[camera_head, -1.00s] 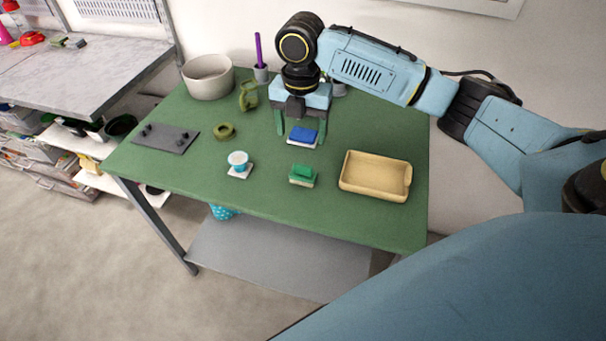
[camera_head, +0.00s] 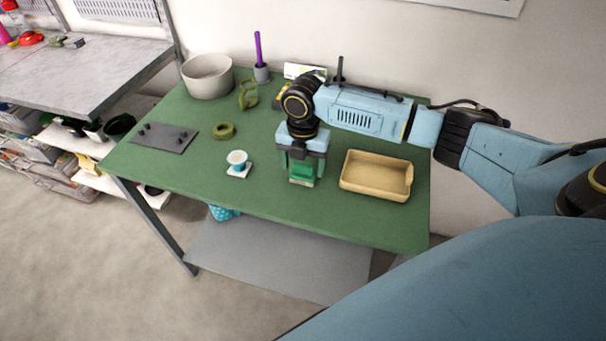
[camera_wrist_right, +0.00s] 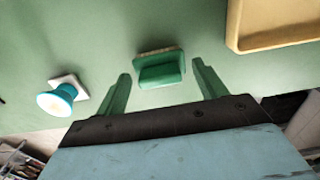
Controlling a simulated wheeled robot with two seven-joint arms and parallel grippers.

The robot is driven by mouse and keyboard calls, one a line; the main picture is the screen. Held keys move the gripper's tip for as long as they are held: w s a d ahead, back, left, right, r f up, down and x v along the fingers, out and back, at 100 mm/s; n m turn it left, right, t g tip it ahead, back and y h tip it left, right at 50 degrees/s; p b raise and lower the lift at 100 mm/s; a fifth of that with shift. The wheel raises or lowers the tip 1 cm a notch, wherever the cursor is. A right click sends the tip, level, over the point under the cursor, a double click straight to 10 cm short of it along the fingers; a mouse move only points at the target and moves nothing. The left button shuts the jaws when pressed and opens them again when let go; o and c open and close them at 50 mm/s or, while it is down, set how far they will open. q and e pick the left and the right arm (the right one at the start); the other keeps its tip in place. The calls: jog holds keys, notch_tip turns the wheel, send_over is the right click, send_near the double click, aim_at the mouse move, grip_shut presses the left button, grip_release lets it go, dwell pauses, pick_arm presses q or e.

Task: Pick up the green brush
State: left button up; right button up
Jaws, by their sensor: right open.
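The green brush (camera_head: 302,172) sits on the green table, partly hidden under my right gripper in the head view. In the right wrist view the green brush (camera_wrist_right: 161,72) shows its green body and a pale, brownish strip along its far edge. My right gripper (camera_head: 301,168) is open and points down over the brush. In the wrist view its two green fingers lie to the left and right of the brush, with gaps on both sides. Nothing is held. My left gripper is not in view.
A tan tray (camera_head: 376,195) stands right of the brush. A blue and white round-topped item (camera_head: 238,160) on a white base is to the left. Table front is clear.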

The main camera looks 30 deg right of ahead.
aim_at(303, 164)
jog(key=shift+f, duration=0.2)
jog(key=c, duration=1.1)
notch_tip(303, 164, up, 10)
jog(key=shift+r+p, duration=0.1)
jog(key=shift+p, duration=0.35)
